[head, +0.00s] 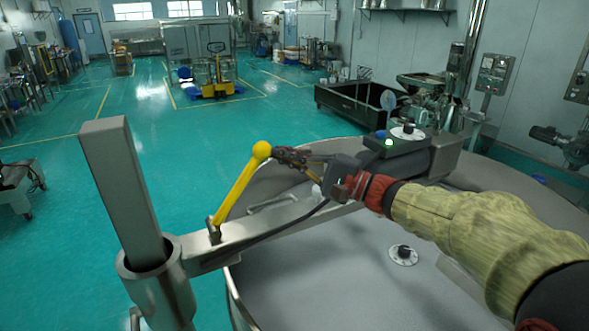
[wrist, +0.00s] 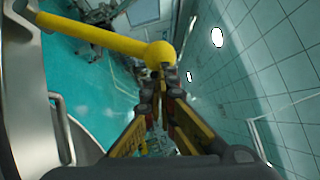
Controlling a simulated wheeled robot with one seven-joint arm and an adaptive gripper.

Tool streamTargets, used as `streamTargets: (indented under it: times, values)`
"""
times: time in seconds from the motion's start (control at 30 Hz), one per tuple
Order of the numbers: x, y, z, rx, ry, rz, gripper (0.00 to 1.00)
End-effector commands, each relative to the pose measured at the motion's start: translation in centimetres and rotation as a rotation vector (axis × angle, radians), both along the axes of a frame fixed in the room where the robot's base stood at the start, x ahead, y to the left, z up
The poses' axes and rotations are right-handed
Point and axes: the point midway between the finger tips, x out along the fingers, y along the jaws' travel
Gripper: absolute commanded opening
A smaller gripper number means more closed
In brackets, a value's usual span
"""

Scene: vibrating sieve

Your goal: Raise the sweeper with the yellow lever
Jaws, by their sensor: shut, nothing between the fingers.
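The yellow lever (head: 241,184) rises from a pivot on the sweeper's grey cross arm (head: 262,222) and leans to the right in the head view, ending in a round yellow knob. My gripper (head: 279,154) is shut and empty, its fingertips right beside the knob. In the wrist view the lever (wrist: 95,35) enters from the upper left and its knob lies just beyond my closed fingertips (wrist: 169,73). Whether the fingertips touch the knob is unclear. The sweeper arm spans the round sieve pan from the square post at left to the housing at right.
The metal post (head: 125,190) stands upright left of the lever. The sieve's round pan (head: 330,270) lies below my arm. A control box (head: 396,145) with a green light and a dial sits behind my wrist. Open green floor lies beyond at left.

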Motion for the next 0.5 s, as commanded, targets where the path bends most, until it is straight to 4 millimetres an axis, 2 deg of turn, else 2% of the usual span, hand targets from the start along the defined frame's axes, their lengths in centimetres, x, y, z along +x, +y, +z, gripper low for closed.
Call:
streamTargets:
  times: [0.03,0.2,0.5]
  values:
    - [-0.4,0.9,1.0,-0.043,-0.023,0.003,0.00]
    - [-1.5,3.6,3.4,-0.193,-0.085,0.003,0.00]
    - [-3.8,8.9,6.4,-0.449,-0.190,0.004,0.00]
